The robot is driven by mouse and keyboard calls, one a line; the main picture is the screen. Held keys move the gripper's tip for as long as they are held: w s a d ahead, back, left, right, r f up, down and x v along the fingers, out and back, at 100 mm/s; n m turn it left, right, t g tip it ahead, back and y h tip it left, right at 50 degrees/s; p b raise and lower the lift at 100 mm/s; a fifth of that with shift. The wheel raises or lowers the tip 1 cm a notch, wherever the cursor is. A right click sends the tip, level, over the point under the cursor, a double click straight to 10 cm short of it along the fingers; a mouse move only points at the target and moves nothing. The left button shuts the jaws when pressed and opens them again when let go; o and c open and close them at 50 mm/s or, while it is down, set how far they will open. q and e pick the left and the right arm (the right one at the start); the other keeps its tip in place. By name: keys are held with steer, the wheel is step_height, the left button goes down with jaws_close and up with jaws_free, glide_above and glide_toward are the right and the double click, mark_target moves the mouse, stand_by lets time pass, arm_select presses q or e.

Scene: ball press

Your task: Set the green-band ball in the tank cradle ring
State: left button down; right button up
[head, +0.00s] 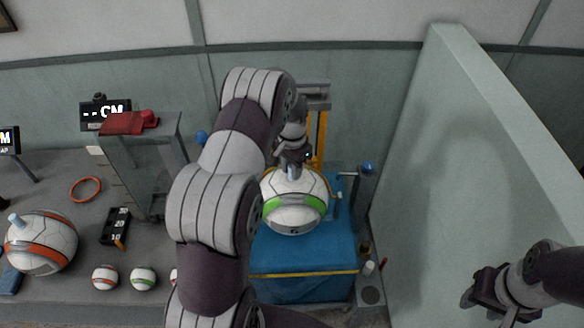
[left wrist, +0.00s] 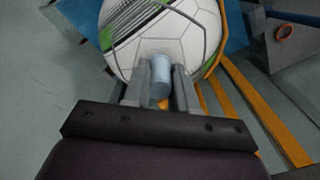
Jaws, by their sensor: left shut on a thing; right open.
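My left gripper (head: 293,168) is above the ball and shut on this peg. The left wrist view shows the peg (left wrist: 160,78) between the two fingers, with the ball (left wrist: 165,35) just beyond the fingertips. The ball hangs at or over the blue block (head: 300,255); I cannot tell whether it touches. No cradle ring can be made out clearly under the ball. My right gripper (head: 487,300) is open and empty at the lower right.
An orange-band ball (head: 42,243) with a peg, small balls (head: 143,279) and an orange ring (head: 85,189) are on the grey table at left. A pale wall (head: 480,150) bounds the right side.

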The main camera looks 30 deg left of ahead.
arm_select(q)
steer(key=c, duration=0.9)
jaws_free()
steer(key=shift+f, duration=0.1)
